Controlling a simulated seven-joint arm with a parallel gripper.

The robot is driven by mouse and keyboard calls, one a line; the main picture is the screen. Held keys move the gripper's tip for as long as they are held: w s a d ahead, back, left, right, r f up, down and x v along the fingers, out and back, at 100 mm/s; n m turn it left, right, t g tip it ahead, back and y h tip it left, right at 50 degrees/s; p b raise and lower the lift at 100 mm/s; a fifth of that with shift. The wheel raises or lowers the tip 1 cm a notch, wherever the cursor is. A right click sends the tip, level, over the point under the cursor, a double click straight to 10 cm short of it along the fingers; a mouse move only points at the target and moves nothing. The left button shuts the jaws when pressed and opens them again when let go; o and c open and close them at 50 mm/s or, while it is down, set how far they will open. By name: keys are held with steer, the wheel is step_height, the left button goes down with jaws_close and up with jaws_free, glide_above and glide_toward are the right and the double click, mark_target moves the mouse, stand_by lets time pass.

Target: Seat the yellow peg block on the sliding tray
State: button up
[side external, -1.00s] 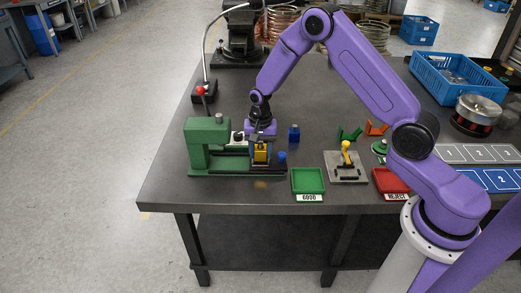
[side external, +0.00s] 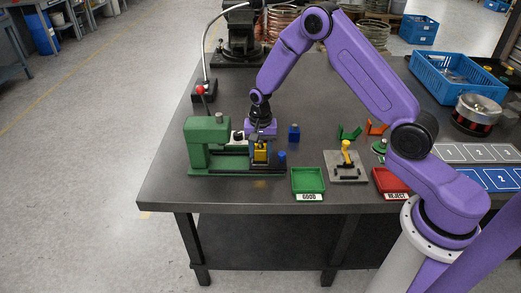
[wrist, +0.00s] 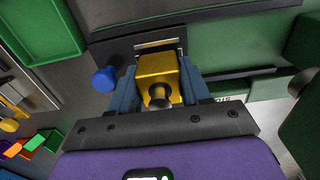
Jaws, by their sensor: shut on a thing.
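The yellow peg block (side external: 260,153) is between the fingers of my gripper (side external: 260,150), over the right part of the green fixture (side external: 207,134) with its dark rails. In the wrist view the yellow block (wrist: 157,68) has a dark round peg facing the camera, and the blue fingers of my gripper (wrist: 160,88) press on its two sides. The sliding tray (wrist: 160,43) shows only as a metal edge beyond the block. A blue knob (wrist: 104,79) sits beside it. The block hides whether its underside touches the tray.
A blue block (side external: 294,133) stands behind to the right. The green GOOD tray (side external: 308,181), a grey plate with a yellow handle (side external: 346,152) and the red REJECT tray (side external: 391,181) lie to the right.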

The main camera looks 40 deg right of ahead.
mark_target(262, 142)
steer(key=shift+f, duration=0.65)
stand_by(0.7)
steer(key=shift+s+d+f, duration=0.2)
steer(key=shift+s+f, duration=0.05)
steer(key=shift+f, duration=0.15)
stand_by(1.2)
steer(key=o, duration=1.1)
steer(key=shift+d, duration=0.1)
steer(key=shift+c, duration=0.2)
steer(key=shift+r, duration=0.1)
steer(key=shift+w+a+r, duration=0.1)
steer(key=shift+a+r, duration=0.05)
steer(key=shift+r, duration=0.85)
steer(key=shift+w+a+r, duration=0.1)
steer(key=shift+r, duration=2.9)
